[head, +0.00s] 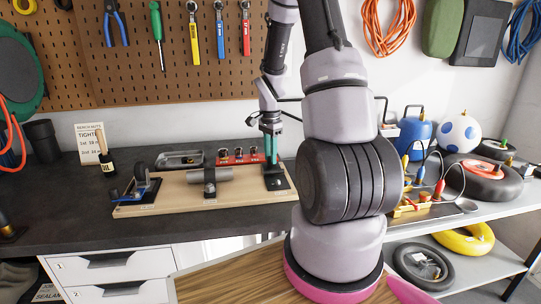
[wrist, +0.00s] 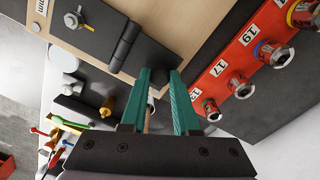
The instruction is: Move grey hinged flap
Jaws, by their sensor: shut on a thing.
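The grey hinged flap (wrist: 151,71) shows in the wrist view as a dark piece beside a hinge barrel (wrist: 126,45) and a black plate (wrist: 95,35). My gripper (wrist: 161,78) has its two teal fingers shut on the flap, one on each side; the fingers partly hide it. In the head view, my gripper (head: 271,157) points down over the black hinge plate (head: 277,183) at the right end of the wooden board (head: 240,194). The flap's tilt is hard to tell there.
A red socket rail (wrist: 228,68) stands close to the fingers' right in the wrist view; it also shows behind the board (head: 238,158). The board carries a grey cylinder (head: 217,174) and a blue-handled clamp (head: 140,187). The bench front (head: 80,226) is clear.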

